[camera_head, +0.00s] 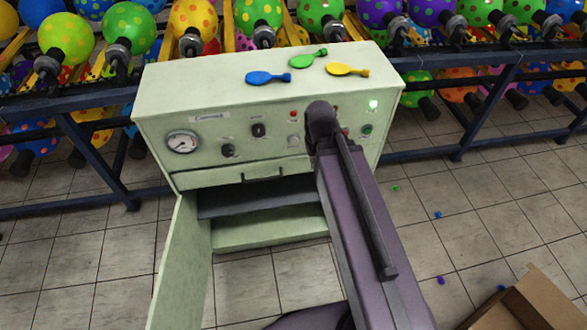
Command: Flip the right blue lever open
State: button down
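No blue lever can be made out in this view. A pale green control cabinet (220,130) stands in the middle, with a gauge (182,142), knobs, small buttons and a lit green lamp (373,105) on its front. My purple arm rises from the bottom and covers the right part of the cabinet front. My gripper cannot be seen, so whether it is open or shut does not show.
Flat blue (268,77), green (307,58) and yellow (346,69) balloons lie on the cabinet top. Its lower door (178,265) hangs open at left. Racks of dotted balloons (65,37) stand behind. An open cardboard box (535,300) is at lower right, on tiled floor.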

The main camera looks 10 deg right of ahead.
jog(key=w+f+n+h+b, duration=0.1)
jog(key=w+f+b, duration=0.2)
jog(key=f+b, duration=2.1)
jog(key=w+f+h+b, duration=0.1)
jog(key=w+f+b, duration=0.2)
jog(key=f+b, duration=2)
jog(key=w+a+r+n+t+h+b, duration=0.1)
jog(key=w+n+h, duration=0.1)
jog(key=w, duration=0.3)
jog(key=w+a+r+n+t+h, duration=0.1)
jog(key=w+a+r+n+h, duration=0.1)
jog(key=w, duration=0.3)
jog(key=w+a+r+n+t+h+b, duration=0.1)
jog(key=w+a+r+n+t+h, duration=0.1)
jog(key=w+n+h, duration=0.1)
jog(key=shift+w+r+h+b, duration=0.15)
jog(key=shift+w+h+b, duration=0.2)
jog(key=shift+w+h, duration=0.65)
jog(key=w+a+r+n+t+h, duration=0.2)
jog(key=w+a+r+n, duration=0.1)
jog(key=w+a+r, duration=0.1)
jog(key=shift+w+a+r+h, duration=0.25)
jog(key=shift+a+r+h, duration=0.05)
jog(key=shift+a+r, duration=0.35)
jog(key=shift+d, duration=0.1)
